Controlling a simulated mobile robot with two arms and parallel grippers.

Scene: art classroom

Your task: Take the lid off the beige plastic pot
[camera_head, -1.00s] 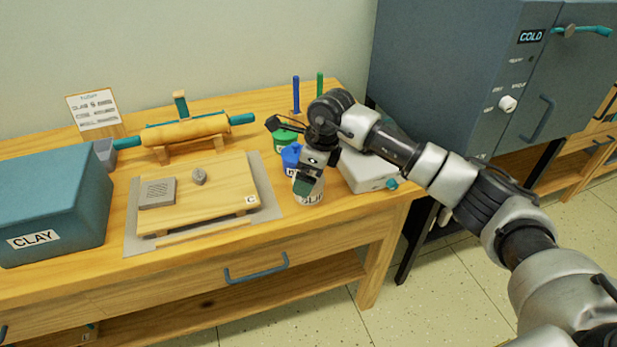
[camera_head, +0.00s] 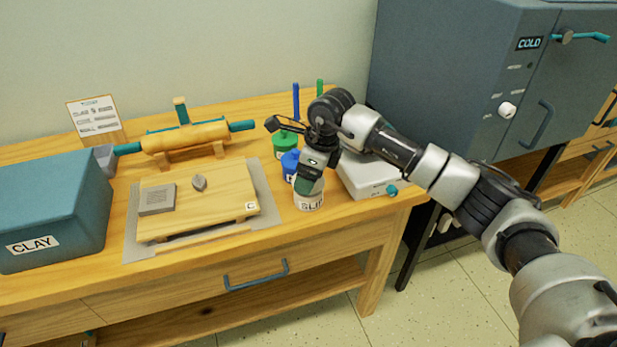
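The beige plastic pot (camera_head: 310,202), with dark lettering, stands upright near the front right of the wooden table. My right gripper (camera_head: 309,184) points down right over the pot's top. A dark teal piece shows between the gripper and the pot; I cannot tell whether it is a finger or the lid. The gripper hides most of the pot's top, so its hold on the lid cannot be made out. My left gripper is not in view.
A blue pot (camera_head: 290,160) and a green pot (camera_head: 284,143) stand close behind. A white box (camera_head: 366,178) is just right of the beige pot. A wooden board (camera_head: 225,190) on a grey mat lies left. A teal clay box (camera_head: 50,205) is at far left.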

